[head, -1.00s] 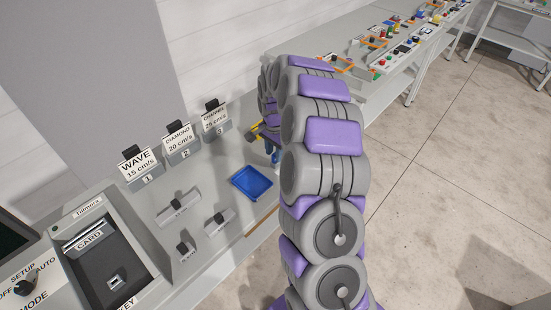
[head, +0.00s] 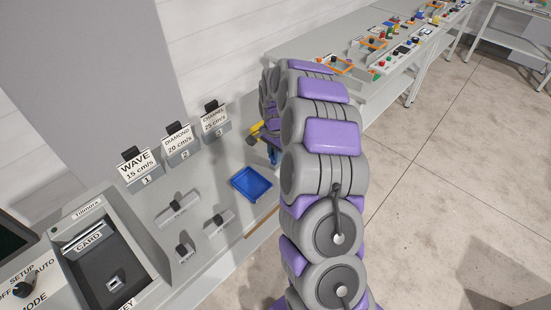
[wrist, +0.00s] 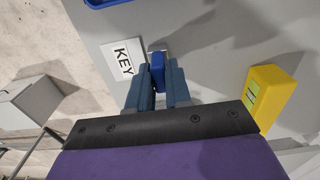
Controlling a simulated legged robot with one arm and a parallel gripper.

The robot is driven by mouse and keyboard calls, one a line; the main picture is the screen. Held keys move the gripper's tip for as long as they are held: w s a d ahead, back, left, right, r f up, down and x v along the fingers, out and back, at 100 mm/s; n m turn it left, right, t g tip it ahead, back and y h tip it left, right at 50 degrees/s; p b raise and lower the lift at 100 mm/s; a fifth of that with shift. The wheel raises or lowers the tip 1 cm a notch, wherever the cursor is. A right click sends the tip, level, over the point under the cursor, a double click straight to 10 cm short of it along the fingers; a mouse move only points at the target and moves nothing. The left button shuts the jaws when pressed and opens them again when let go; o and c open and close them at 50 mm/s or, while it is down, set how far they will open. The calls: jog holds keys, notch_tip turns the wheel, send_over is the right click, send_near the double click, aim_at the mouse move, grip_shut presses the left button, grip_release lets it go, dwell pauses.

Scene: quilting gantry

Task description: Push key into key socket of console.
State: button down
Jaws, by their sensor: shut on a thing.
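My gripper (wrist: 159,85) shows in the wrist view with its two blue-grey fingers close together, shut on a small blue piece, which appears to be the key (wrist: 157,66). The key is beside a white card marked KEY (wrist: 122,60), over a grey surface. I cannot tell whether it touches that surface. In the head view my arm hides most of the gripper, beyond the blue tray. The console (head: 148,262) is at the lower left, with a small square socket (head: 114,284) in its dark recess. The gripper is well apart from that socket.
A blue tray (head: 252,184) lies on the grey bench. Labelled blocks WAVE (head: 138,168), DIAMOND (head: 180,143) and CHANNEL (head: 215,121) stand along the back. A yellow block (wrist: 272,97) is right of the gripper. Small knobbed pieces lie between console and tray.

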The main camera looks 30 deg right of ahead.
jog(key=shift+r, duration=0.1)
jog(key=shift+r+p, duration=0.85)
jog(key=shift+r, duration=0.85)
jog(key=shift+a, duration=0.1)
